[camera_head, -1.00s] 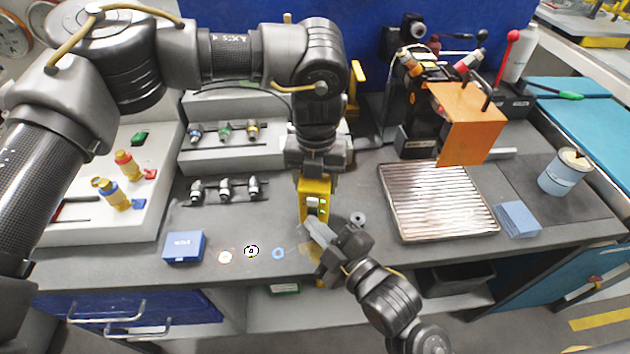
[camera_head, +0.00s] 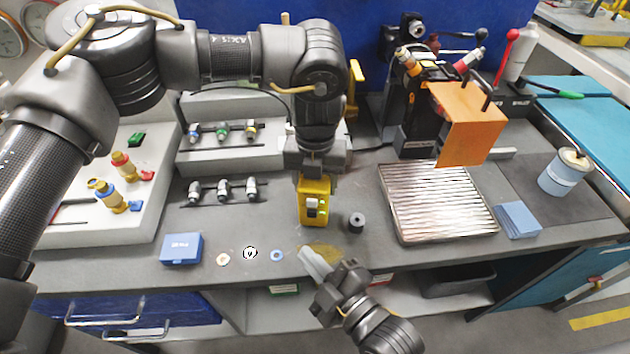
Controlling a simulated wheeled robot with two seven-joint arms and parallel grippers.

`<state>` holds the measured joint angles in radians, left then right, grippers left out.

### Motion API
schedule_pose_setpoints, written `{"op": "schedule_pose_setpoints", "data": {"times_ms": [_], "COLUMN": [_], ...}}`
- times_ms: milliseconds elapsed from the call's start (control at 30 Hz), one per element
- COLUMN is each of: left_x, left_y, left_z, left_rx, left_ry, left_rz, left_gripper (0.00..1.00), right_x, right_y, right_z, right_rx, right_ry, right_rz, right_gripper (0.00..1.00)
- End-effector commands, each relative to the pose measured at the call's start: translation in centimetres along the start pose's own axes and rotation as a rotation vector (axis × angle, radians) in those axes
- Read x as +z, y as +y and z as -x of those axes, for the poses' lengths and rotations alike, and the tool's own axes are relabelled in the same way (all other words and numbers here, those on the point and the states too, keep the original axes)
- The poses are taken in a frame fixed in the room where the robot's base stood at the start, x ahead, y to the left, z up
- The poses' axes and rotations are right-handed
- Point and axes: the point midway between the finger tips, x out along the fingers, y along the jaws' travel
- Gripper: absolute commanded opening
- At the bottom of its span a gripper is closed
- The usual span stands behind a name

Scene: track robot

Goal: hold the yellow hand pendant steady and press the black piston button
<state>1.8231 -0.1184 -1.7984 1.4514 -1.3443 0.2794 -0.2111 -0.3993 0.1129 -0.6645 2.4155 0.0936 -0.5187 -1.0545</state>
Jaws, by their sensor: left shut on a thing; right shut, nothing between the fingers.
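The yellow hand pendant (camera_head: 315,188) hangs upright in the middle of the head view. My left gripper (camera_head: 314,170) is shut on its upper part from above. The pendant's face shows a small dark and white control and green marks; which part is the black piston button is too small to tell. My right gripper (camera_head: 312,262) is shut and empty, below and in front of the pendant and apart from it, near the bench's front edge. A small black cylinder (camera_head: 357,222) stands on the bench just right of the pendant.
A blue box (camera_head: 182,248) and several small rings lie front left. Fittings stand on a grey rack (camera_head: 225,158) behind left.

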Motion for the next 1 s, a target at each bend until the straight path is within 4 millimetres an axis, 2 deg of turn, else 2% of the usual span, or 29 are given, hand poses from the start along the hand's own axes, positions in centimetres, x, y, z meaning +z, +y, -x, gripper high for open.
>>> {"op": "schedule_pose_setpoints", "data": {"times_ms": [233, 267, 433, 767, 867, 1000], "left_x": [0.0, 0.0, 0.0, 0.0, 0.1, 0.1], "left_y": [0.0, 0.0, 0.0, 0.0, 0.0, 0.0], "left_z": [0.1, 0.1, 0.1, 0.4, 1.6, 4.3], "left_rx": [0.000, 0.000, 0.000, 0.000, -0.001, -0.001], "left_ry": [-0.001, -0.001, -0.001, -0.001, -0.002, -0.004], "left_rz": [0.000, 0.000, 0.000, 0.001, 0.000, 0.000], "left_gripper": [0.20, 0.60, 0.82, 0.82, 0.82, 0.82], "right_x": [0.0, 0.0, 0.0, 0.0, 0.0, 0.0], "right_y": [0.0, 0.0, 0.1, 0.1, 0.1, 0.1], "right_z": [0.0, 0.0, 0.0, 0.0, 0.0, 0.0], "right_rx": [0.000, 0.000, 0.000, 0.000, 0.000, 0.000], "right_ry": [0.001, 0.001, 0.001, 0.001, 0.001, 0.001], "right_rz": [0.000, 0.000, 0.000, 0.001, 0.001, 0.001], "right_gripper": [0.00, 0.00, 0.00, 0.00, 0.00, 0.00]}}
